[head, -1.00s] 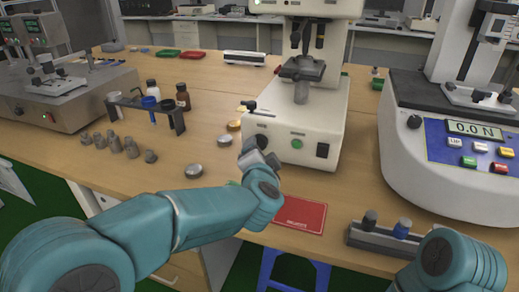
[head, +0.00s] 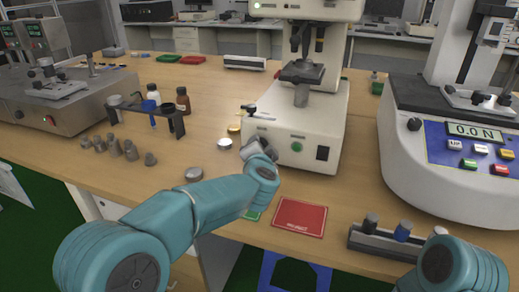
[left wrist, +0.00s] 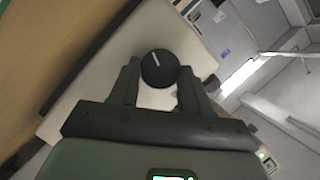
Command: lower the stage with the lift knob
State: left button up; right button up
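The tester (head: 325,125) is a cream machine with a dark grey stage (head: 303,72) above its base. My left gripper (head: 258,148) is at the lower left of the tester's front and hides that part of it in the head view. In the left wrist view a round black knob (left wrist: 160,69) with a white mark sits on a pale face. My left gripper (left wrist: 158,85) has its fingers apart, with the knob at the gap between their tips. I cannot tell whether they touch it. My right gripper is out of view; only part of that arm shows.
A green button (head: 297,147) and a black switch (head: 322,153) are right of my left gripper. A red mat (head: 299,216) lies in front. A force tester (head: 450,150) reading 0.0 N stands right.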

pick_arm(q)
jog(key=shift+r+p, duration=0.15)
jog(key=shift+p, duration=0.25)
jog(key=n+p, duration=0.1)
jog(key=p, duration=0.1)
jog(key=n+g+h+p, duration=0.1)
jog(key=p, duration=0.2)
jog(key=shift+a+r+p, duration=0.15)
jog(key=shift+r+p, duration=0.15)
jog(key=shift+p, duration=0.05)
jog(key=shift+n+p, duration=0.65)
jog(key=shift+n, duration=0.05)
jog(key=shift+a+f+n+g+h+p, duration=0.1)
jog(key=shift+f+n+g+h+p, duration=0.1)
jog(key=shift+n+g+h+p, duration=0.4)
jog(key=shift+w+n, duration=0.1)
jog(key=shift+n, duration=0.2)
jog(key=o, duration=1.1)
